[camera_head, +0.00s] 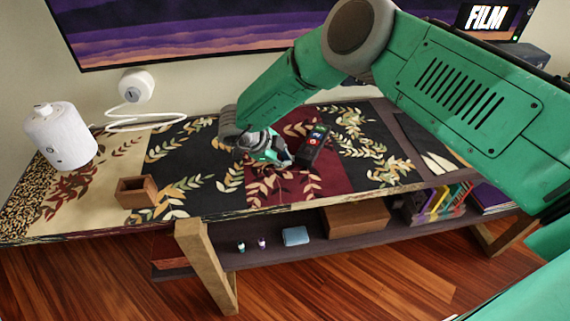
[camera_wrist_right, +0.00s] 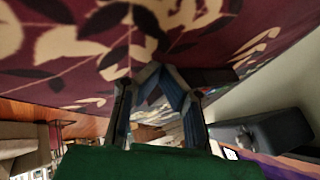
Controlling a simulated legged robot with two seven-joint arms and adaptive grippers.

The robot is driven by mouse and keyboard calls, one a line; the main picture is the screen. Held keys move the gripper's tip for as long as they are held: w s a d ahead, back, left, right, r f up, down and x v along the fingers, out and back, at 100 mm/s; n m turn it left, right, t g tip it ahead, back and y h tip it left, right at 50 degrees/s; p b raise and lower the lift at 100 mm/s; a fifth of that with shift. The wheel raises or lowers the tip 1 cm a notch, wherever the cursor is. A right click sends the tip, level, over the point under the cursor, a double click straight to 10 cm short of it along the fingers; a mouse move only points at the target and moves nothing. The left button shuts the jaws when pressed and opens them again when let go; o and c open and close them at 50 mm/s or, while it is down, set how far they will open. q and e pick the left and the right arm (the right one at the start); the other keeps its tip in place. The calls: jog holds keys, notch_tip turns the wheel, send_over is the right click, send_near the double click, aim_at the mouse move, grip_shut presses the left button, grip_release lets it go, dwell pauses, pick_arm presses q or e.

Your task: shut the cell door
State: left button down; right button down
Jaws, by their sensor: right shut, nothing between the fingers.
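No door that I can clearly name as the cell door shows in either view. A small black device (camera_head: 315,141) with coloured marks lies on the dark red part of the patterned table cover; whether it has an open door is too small to tell. My right gripper (camera_head: 288,161) is low over the cover, just left of the device, shut and empty. In the right wrist view its fingers (camera_wrist_right: 162,80) meet close to the red cover. A dark block (camera_wrist_right: 207,76) beside them may be the device. Whether gripper and device touch I cannot tell. My left gripper is not in view.
A small wooden box (camera_head: 137,192) and a white cylinder (camera_head: 60,135) stand on the left of the table (camera_head: 217,214). A white round device (camera_head: 136,86) has a cable. A large screen (camera_head: 180,35) hangs behind. The lower shelf holds a brown box (camera_head: 355,217) and books.

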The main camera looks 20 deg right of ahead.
jog(key=shift+w, duration=0.15)
dwell(0.4)
jog(key=shift+d, duration=0.2)
